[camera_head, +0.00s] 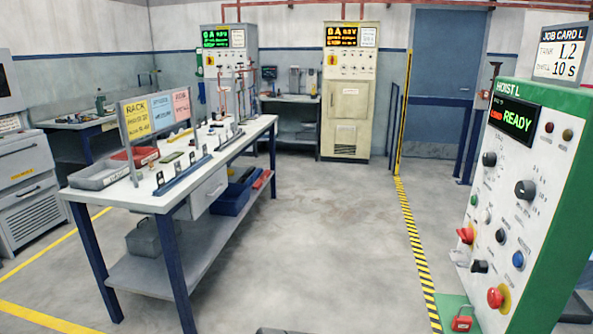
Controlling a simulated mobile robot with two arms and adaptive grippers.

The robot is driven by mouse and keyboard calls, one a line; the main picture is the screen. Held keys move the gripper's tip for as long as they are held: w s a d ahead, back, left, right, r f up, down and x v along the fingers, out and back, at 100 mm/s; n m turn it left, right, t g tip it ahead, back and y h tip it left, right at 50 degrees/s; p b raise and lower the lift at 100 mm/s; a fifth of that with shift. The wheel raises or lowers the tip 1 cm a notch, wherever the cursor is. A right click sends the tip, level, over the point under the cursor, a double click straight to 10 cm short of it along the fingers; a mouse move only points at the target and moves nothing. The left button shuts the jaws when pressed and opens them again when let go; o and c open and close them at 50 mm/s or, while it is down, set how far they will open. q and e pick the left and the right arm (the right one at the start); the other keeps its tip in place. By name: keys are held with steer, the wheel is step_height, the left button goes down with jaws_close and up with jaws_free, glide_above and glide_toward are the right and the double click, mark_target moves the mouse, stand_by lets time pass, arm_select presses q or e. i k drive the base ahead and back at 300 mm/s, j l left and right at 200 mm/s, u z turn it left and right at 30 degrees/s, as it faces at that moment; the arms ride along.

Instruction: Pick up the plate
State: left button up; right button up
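Neither of my grippers shows in the head view. I cannot single out one plate for certain. Several small dark upright pieces, one of them near the front (160,178), stand along the near edge of the white-topped workbench (225,163), by a long dark blue rail (182,178). They are too small to tell whether they are plates. A small flat green piece (171,157) lies on the bench top behind the rail.
A grey bin (98,176) and a red bin (136,155) sit on the bench's left end. A green hoist panel (543,190) reading READY stands close at right. Cream (350,95) and grey cabinets stand behind. The floor (325,235) between bench and panel is clear.

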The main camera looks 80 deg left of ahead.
mark_target(161, 180)
steer(key=u, duration=3.65)
